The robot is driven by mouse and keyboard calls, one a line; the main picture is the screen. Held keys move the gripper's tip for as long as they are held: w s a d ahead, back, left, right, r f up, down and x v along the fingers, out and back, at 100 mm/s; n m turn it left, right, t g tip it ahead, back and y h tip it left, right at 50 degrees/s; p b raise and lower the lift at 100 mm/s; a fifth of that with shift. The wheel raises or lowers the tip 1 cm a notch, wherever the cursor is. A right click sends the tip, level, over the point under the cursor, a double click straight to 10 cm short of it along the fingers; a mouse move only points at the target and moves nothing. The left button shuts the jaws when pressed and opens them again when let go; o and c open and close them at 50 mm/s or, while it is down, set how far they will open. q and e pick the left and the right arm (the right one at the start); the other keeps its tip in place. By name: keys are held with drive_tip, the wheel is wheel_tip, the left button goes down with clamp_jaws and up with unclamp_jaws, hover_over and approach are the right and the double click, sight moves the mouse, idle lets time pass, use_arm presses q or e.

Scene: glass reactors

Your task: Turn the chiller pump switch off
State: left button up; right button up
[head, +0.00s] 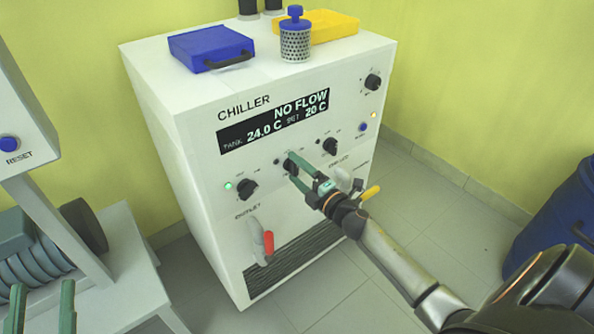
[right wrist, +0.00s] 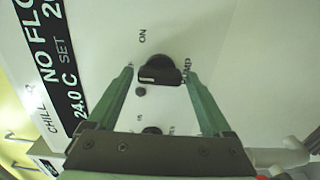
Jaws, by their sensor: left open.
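The chiller (head: 190,120) is a white cabinet with a dark display reading NO FLOW, tank 24.0 C and set 20 C. The pump switch is a black rotary knob on its front, partly hidden by my right gripper (head: 295,166) in the head view. In the right wrist view the pump switch (right wrist: 158,74) shows between the green fingertips of my right gripper (right wrist: 158,72). ON and a partly hidden PUMP label are beside it. The right gripper is open around the knob, with small gaps at its sides. My left gripper (head: 42,300) is open and empty at the lower left.
Other black knobs flank the switch, a left one (head: 246,188) with a lit green lamp and a right one (head: 330,147). A red valve handle (head: 268,243) and a yellow one (head: 370,192) protrude below. A blue drum (head: 560,215) stands at right.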

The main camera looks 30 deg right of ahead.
use_arm(q)
drive_tip(key=shift+f, duration=0.1)
use_arm(e)
drive_tip(key=shift+o, duration=0.6)
use_arm(q)
wheel_tip(320, 180, down, 7)
drive_tip(key=w+n+g+y+p, duration=0.1)
drive_tip(key=n+g+y, duration=0.1)
drive_tip(key=shift+w+a+g+y, duration=0.3)
drive_tip(key=shift+w+g, duration=0.1)
use_arm(e)
drive_tip(key=s+d, duration=0.1)
drive_tip(key=s, duration=1.1)
drive_tip(key=shift+s, duration=0.25)
